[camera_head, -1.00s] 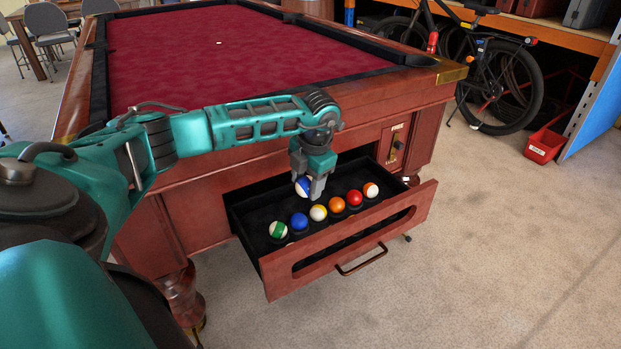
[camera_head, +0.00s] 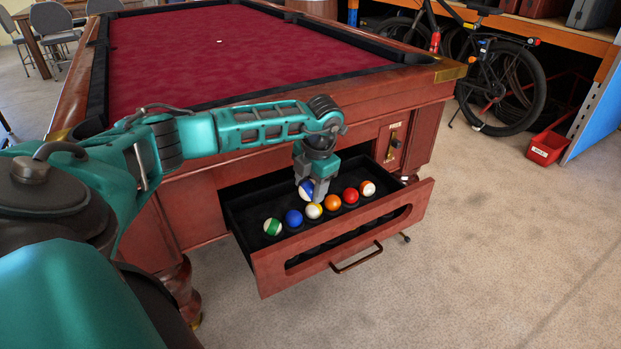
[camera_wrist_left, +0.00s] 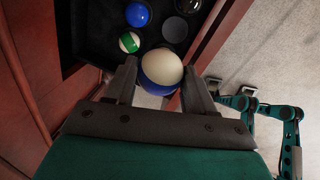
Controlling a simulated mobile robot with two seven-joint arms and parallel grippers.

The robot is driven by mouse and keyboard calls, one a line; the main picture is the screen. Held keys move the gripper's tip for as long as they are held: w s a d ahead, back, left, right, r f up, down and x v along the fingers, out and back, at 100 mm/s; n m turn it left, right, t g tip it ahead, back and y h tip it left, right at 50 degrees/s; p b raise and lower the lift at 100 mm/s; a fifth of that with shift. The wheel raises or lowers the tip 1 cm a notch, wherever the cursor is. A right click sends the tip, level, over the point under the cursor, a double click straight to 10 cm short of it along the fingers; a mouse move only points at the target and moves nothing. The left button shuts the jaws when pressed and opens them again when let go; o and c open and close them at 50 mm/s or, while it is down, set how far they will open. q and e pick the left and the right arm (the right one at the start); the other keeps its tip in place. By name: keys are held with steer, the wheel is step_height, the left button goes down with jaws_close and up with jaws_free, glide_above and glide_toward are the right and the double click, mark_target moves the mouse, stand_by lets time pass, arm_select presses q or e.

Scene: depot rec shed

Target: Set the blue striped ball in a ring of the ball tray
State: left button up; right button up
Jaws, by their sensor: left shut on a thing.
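The blue striped ball (camera_head: 305,188), white with a blue band, is held by my left gripper (camera_head: 313,192) over the open drawer. In the left wrist view the ball (camera_wrist_left: 163,68) sits between the two fingers, its white side up. The ball tray (camera_head: 243,205) is the black drawer inset. A row of balls rests in it, from a green striped ball (camera_head: 272,227) to an orange striped ball (camera_head: 367,188). The wrist view shows a round dark ring (camera_wrist_left: 176,30) with no ball. The ball's underside is hidden, so contact with the tray cannot be told.
The wooden drawer front (camera_head: 400,215) stands close in front of the ball row. The pool table (camera_head: 225,55) rises behind the drawer. Teal links of mine (camera_wrist_left: 286,112) show at right in the wrist view; their end is unclear.

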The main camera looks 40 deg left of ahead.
arm_select(q)
steer(key=shift+s+f+b, duration=0.1)
steer(key=shift+f+b, duration=3.05)
steer(key=shift+f, duration=3.25)
steer(key=o, duration=1.2)
